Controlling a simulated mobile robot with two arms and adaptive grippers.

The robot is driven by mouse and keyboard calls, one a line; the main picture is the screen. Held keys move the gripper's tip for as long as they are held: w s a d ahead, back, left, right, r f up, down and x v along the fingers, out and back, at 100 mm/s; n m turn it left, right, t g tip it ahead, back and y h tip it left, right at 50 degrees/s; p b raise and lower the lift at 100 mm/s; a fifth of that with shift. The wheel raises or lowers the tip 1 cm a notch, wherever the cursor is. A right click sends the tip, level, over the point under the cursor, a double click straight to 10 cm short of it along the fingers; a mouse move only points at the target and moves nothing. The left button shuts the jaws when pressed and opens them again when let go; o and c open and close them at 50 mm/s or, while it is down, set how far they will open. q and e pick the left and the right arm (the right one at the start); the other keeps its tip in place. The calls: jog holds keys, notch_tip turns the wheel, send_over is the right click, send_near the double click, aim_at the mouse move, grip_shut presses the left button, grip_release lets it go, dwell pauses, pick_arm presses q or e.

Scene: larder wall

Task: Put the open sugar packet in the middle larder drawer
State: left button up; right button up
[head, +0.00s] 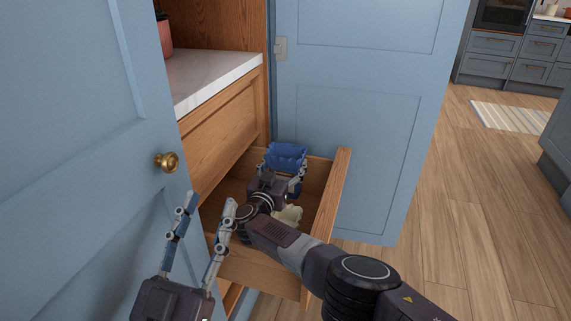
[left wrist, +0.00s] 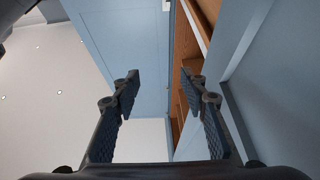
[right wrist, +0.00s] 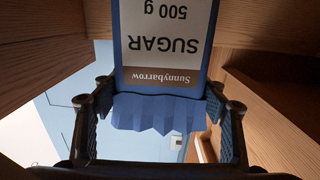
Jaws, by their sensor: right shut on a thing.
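The sugar packet, blue with a white label, shows in the head view (head: 286,153) at the far side of the pulled-out wooden drawer (head: 322,215). In the right wrist view (right wrist: 165,45) its label reads upside down, and its jagged blue top edge faces the camera. My right gripper (head: 283,178) is shut on the packet, one finger at each side. Wooden walls flank it in the right wrist view; whether the packet touches the drawer floor I cannot tell. My left gripper (head: 207,203) is open and empty, in front of the blue door.
A pale, lumpy thing (head: 288,215) lies in the drawer, partly hidden by my right arm. A closed wooden drawer front (head: 218,125) sits above, under a white counter (head: 210,75). Blue doors stand at left (head: 75,150) and behind (head: 360,120). The floor at right is clear.

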pick_arm(q)
jog(key=shift+s+a+r+t+h+b, duration=0.15)
jog(key=shift+s+r+t, duration=0.3)
jog(key=shift+r, duration=0.3)
jog(key=shift+s+d+r+t+h+b, duration=0.1)
jog(key=shift+s+r+t+h+b, duration=0.1)
jog(key=shift+s+r+t, duration=0.3)
jog(key=shift+s+a+r+t+h+b, duration=0.2)
jog(key=shift+s+r, duration=0.3)
jog(key=shift+r, duration=0.45)
pick_arm(e)
jog(key=shift+f, duration=0.4)
jog(key=o, duration=1.5)
pick_arm(q)
jog(key=shift+d, duration=0.15)
jog(key=shift+f, duration=0.15)
